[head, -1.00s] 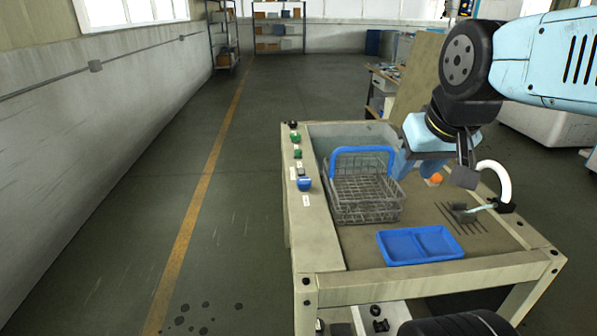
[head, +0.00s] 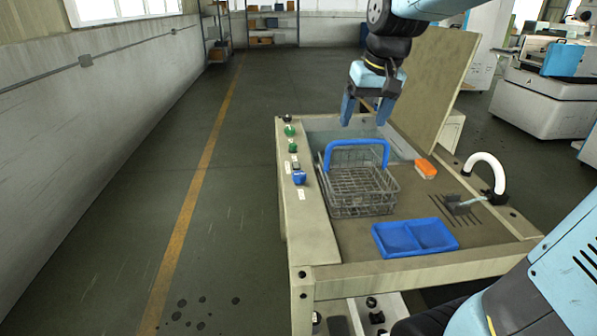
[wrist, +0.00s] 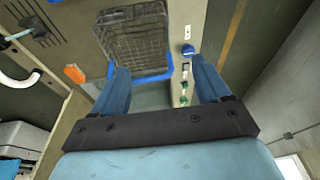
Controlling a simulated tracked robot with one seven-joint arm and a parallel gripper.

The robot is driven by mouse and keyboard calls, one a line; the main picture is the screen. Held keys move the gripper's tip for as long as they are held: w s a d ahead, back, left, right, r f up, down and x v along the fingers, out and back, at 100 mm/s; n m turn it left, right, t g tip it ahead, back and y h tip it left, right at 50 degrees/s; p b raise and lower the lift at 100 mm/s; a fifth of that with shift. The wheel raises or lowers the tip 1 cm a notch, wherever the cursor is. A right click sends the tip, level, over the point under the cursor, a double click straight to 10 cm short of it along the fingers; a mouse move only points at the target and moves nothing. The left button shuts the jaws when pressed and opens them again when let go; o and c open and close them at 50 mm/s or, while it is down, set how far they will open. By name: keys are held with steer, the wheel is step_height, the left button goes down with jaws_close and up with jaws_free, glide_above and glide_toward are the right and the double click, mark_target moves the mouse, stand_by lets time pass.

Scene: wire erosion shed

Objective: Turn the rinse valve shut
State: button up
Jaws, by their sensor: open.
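A row of controls runs down the left panel of the wash bench. A blue knob (head: 299,178) is nearest in the row, with green knobs (head: 289,131) farther back; I cannot read the labels to tell which is the rinse valve. The wrist view shows the blue knob (wrist: 188,50) and green knobs (wrist: 183,99) between and beyond my fingers. My gripper (head: 365,113) is open and empty, pointing down above the back of the bench basin, right of the control row and apart from it.
A blue tray (head: 415,238), an orange block (head: 426,169) and a white curved spout (head: 487,163) are to the right. The floor left of the bench is clear.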

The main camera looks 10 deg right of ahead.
steer(key=w+a+f+g, duration=0.1)
steer(key=w+a+f, duration=0.15)
steer(key=w, duration=0.35)
steer(key=w+a+f+g, duration=0.1)
steer(key=w+a+f, duration=0.15)
steer(key=w, duration=0.35)
steer(key=n+g, duration=0.1)
glide_above(299, 174)
step_height(299, 174, down, 8)
steer(key=shift+h, duration=0.4)
step_height(299, 174, down, 14)
steer(key=shift+w+r, duration=0.1)
steer(key=shift+r, duration=0.1)
steer(key=shift+c, duration=0.3)
steer(key=c, duration=0.9)
steer(key=shift+a, duration=0.1)
steer(key=shift+c, duration=0.4)
